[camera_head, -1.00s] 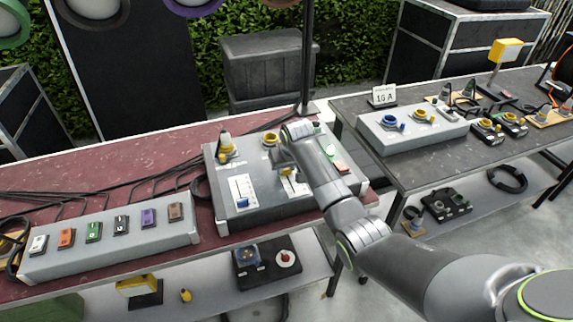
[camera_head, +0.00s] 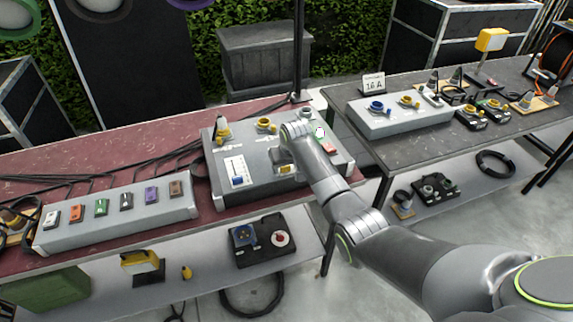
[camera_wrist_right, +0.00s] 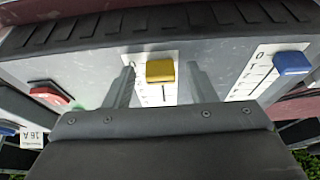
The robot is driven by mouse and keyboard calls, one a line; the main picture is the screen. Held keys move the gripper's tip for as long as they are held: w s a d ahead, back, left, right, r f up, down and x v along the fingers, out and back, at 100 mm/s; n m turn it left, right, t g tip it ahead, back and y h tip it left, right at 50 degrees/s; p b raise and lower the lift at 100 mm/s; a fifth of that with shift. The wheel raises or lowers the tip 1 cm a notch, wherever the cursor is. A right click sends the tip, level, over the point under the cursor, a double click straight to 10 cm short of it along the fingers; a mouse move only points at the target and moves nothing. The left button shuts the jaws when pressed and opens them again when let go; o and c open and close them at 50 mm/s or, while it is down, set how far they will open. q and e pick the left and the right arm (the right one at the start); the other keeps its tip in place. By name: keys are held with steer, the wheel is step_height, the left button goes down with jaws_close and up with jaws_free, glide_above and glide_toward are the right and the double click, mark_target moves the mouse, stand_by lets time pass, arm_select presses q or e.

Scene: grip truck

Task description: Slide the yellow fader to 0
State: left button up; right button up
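The yellow fader knob (camera_head: 285,169) sits near the front edge of the grey console (camera_head: 327,174). In the right wrist view the yellow knob (camera_wrist_right: 160,71) is at the end of its white scale strip, close to the 0 mark. My right gripper (camera_head: 283,160) reaches down over this fader and hides much of its strip in the head view. In the wrist view my right gripper's fingers (camera_wrist_right: 159,80) stand on either side of the knob, with a visible gap on each side. My left gripper is out of view.
A blue fader (camera_head: 237,181) is beside it, also in the wrist view (camera_wrist_right: 292,63). Yellow connectors (camera_head: 265,124) and a red switch (camera_head: 328,148) stand on the console. A row of coloured switches (camera_head: 120,202) lies left, and a second table (camera_head: 430,145) right.

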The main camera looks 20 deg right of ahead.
steer(key=shift+r, duration=0.25)
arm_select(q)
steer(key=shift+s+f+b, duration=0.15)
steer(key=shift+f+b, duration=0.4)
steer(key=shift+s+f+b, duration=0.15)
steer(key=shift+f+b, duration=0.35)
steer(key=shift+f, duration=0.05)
arm_select(e)
steer(key=v, duration=1.7)
steer(key=shift+s, duration=0.1)
